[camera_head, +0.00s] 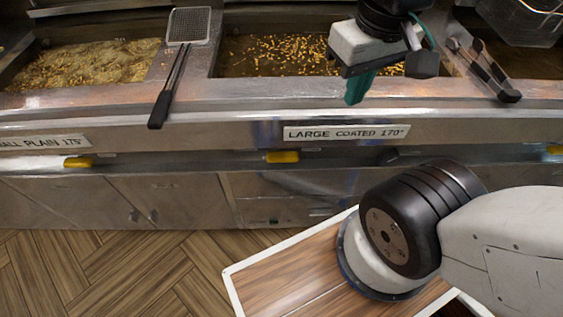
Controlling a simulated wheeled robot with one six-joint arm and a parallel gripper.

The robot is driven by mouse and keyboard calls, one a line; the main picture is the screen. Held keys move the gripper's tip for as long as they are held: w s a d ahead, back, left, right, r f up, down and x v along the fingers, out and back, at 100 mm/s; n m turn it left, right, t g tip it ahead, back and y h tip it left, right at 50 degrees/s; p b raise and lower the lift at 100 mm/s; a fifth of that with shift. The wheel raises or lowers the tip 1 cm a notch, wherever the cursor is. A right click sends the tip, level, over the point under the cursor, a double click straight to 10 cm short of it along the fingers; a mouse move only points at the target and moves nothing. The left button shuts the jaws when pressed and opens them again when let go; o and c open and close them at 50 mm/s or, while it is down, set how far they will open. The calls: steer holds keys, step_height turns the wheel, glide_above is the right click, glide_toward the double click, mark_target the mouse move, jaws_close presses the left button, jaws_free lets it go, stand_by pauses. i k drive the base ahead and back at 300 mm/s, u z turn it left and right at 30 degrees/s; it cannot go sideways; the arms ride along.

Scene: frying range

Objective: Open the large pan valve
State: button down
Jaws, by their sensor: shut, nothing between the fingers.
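The large pan (270,70) is the middle vat, with golden bits floating in dark oil. A label reading "LARGE COATED 170°" (347,132) is on the front panel below it. Under the label's left end, a yellow valve handle (282,156) lies horizontally in the recess below the panel. A dark knob-like part (388,156) sits to its right in the same recess. My gripper (357,88), with teal fingers, is shut and empty. It points down near the pan's front rim, above and to the right of the yellow handle, apart from it.
Another yellow handle (78,161) is at the left under the "SMALL PLAIN 175°" label (45,141), and one (555,150) is at the right edge. A strainer (183,60) and tongs (484,70) lie across the range. Cabinet doors (165,200) stand below.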

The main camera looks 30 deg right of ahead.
mark_target(283, 156)
steer(key=u, duration=1.5)
steer(key=k, duration=0.8)
steer(key=z, duration=1.1)
